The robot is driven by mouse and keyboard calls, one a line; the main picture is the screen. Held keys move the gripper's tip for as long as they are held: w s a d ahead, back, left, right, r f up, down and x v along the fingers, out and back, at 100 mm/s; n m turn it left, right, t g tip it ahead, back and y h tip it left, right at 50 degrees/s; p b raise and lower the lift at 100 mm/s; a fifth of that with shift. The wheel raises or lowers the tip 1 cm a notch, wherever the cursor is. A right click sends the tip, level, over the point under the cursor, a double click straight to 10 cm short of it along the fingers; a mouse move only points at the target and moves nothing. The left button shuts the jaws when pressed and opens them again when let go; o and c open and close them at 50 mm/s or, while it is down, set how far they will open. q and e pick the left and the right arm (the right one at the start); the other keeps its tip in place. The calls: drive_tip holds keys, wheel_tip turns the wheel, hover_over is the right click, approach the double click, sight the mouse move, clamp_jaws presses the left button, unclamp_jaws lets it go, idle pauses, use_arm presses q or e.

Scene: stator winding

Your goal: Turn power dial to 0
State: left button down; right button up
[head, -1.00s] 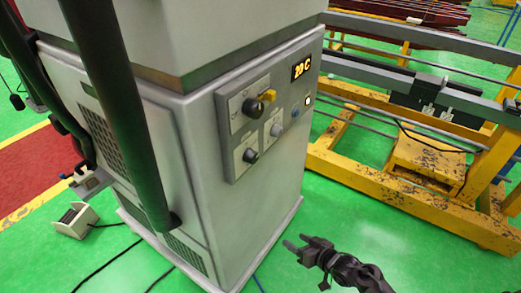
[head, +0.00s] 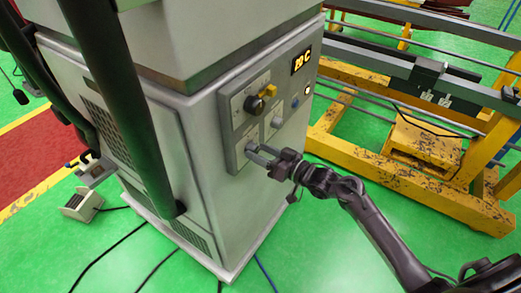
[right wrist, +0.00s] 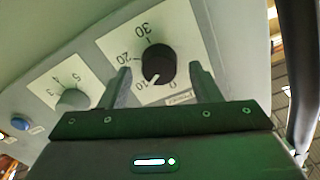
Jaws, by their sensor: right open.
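The power dial (right wrist: 158,62) is a black round knob on a white plate marked 10, 20 and 30, with a small label below it. Its white pointer line is at the lower left, close to the 10 mark. In the head view the dial (head: 252,146) is at the lower left of the control panel, partly behind my right gripper (head: 259,153). In the right wrist view the fingers of my right gripper (right wrist: 160,88) are apart, one on each side of the dial; contact cannot be made out. My left gripper is not in view.
A yellow frame (head: 360,160) stands to the right. Cables lie on the green floor.

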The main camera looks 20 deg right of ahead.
drive_tip(key=shift+w+a, duration=0.1)
drive_tip(key=shift+w, duration=0.1)
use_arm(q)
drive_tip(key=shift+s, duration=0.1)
use_arm(e)
drive_tip(key=shift+c, duration=0.3)
drive_tip(key=c, duration=0.9)
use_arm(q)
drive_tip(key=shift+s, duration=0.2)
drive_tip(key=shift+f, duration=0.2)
use_arm(e)
drive_tip(key=shift+f+n, duration=0.1)
drive_tip(key=shift+n, duration=0.2)
drive_tip(key=n+b, duration=0.3)
drive_tip(key=n, duration=0.2)
drive_tip(key=shift+f, duration=0.1)
drive_tip(key=n+b, duration=0.2)
drive_tip(key=n, duration=0.1)
drive_tip(key=shift+s+n, duration=0.1)
drive_tip(key=shift+n, duration=0.3)
use_arm(q)
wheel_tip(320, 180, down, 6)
drive_tip(key=b, duration=0.2)
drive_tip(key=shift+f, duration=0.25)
use_arm(e)
drive_tip(key=shift+a+n, duration=0.1)
drive_tip(key=shift+n, duration=1.1)
